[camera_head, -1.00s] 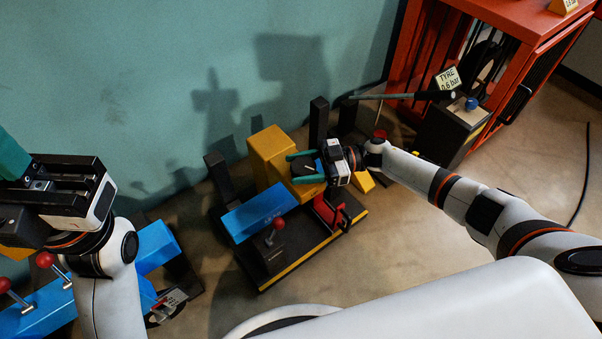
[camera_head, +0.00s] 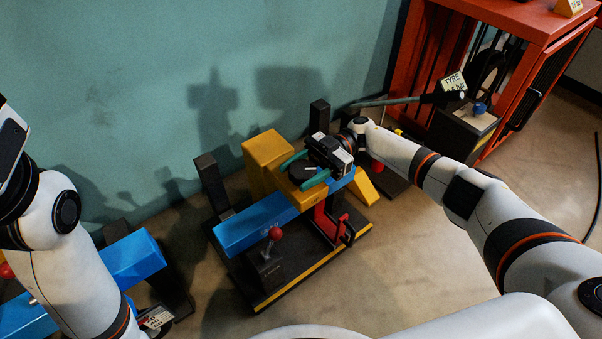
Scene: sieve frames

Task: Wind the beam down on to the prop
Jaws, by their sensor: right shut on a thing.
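The blue beam (camera_head: 248,229) runs across a black base, passing under the yellow block (camera_head: 268,153) of the stand. A red prop-like piece (camera_head: 323,222) stands by the beam's front side, right of centre; I cannot tell whether beam and prop touch. My right gripper (camera_head: 303,173) is over the yellow block, its green fingers shut around a dark round knob (camera_head: 301,173), partly hidden by the gripper. My left arm is at the left edge; only part of its gripper housing (camera_head: 12,150) shows, with its fingers out of frame.
A red-knobbed lever (camera_head: 275,234) stands in front of the beam. Another blue beam (camera_head: 132,259) lies behind my left arm. A red cage (camera_head: 540,40) and a black pedestal with a sign (camera_head: 453,82) stand at upper right. Lower-right floor is clear.

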